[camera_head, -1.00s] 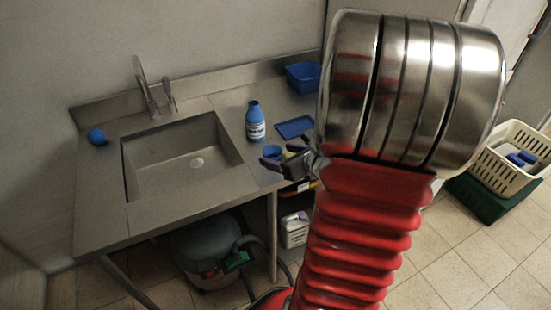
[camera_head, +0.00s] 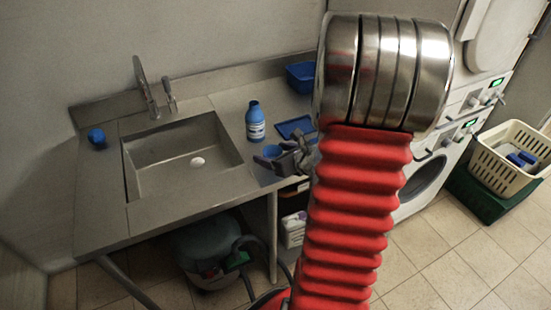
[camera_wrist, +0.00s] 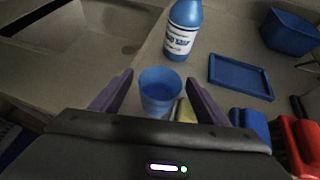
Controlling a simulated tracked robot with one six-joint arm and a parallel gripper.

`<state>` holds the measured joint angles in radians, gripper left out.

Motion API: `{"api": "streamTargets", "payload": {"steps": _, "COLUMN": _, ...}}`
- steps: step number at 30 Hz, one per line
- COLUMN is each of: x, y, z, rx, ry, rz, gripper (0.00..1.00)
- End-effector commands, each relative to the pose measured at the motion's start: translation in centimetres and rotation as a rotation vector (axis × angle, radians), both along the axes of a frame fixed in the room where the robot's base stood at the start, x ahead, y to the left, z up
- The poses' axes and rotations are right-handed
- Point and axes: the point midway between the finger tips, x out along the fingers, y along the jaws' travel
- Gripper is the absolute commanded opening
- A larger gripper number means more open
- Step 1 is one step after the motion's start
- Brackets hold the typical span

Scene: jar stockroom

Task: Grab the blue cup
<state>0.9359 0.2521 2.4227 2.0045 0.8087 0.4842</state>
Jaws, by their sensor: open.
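The blue cup (camera_wrist: 158,92) stands upright on the counter, its open top showing in the wrist view. It lies between the two fingers of my gripper (camera_wrist: 155,88), which are open with gaps on both sides. Whether either finger touches it cannot be told. In the head view the cup (camera_head: 272,151) is at the counter's front edge, right of the sink. My gripper (camera_head: 278,160) is beside it there, partly hidden by my arm.
A blue labelled bottle (camera_wrist: 183,30) stands just beyond the cup. A flat blue tray (camera_wrist: 240,76) and a blue tub (camera_wrist: 290,33) lie to the right. A yellowish item (camera_wrist: 186,111) sits close beside the cup. The sink (camera_head: 185,165) is to the left.

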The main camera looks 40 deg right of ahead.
Motion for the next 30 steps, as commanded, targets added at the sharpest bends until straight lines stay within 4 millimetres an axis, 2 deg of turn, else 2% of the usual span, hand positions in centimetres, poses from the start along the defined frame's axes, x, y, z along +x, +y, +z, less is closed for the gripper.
{"api": "streamTargets", "payload": {"steps": 12, "x": -0.04, "y": -0.01, "z": 0.03, "rx": 0.0, "ry": 0.0, "rz": 0.0, "gripper": 0.68}}
{"api": "streamTargets", "payload": {"steps": 30, "x": -0.04, "y": 0.02, "z": 0.03, "rx": 0.0, "ry": 0.0, "rz": 0.0, "gripper": 0.27}}
